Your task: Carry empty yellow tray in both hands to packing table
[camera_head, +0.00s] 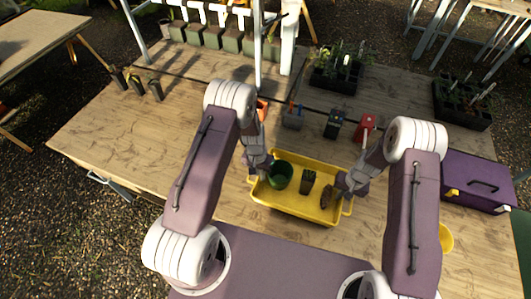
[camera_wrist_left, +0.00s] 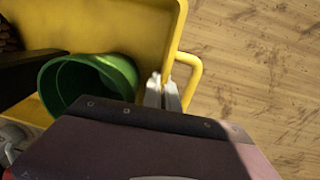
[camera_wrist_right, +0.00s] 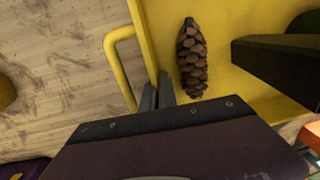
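The yellow tray (camera_head: 300,207) sits on the wooden table between my grippers. It is not empty: it holds a green pot (camera_head: 281,174), a dark pot-like item (camera_head: 308,181) and a brown pine cone (camera_head: 326,196). My left gripper (camera_head: 262,168) is at the tray's left end; in the left wrist view its fingers (camera_wrist_left: 163,92) are close together on the end wall beside the yellow handle (camera_wrist_left: 190,80). My right gripper (camera_head: 346,190) is at the right end; in the right wrist view its fingers (camera_wrist_right: 157,93) close on that wall beside the handle (camera_wrist_right: 118,65).
A purple toolbox (camera_head: 478,182) stands right of the tray, with a yellow round item (camera_head: 446,238) nearer. Behind the tray are a red item (camera_head: 366,126), small containers (camera_head: 334,124) and plant trays (camera_head: 338,75). The table's left part is mostly clear. Another table (camera_head: 35,35) stands far left.

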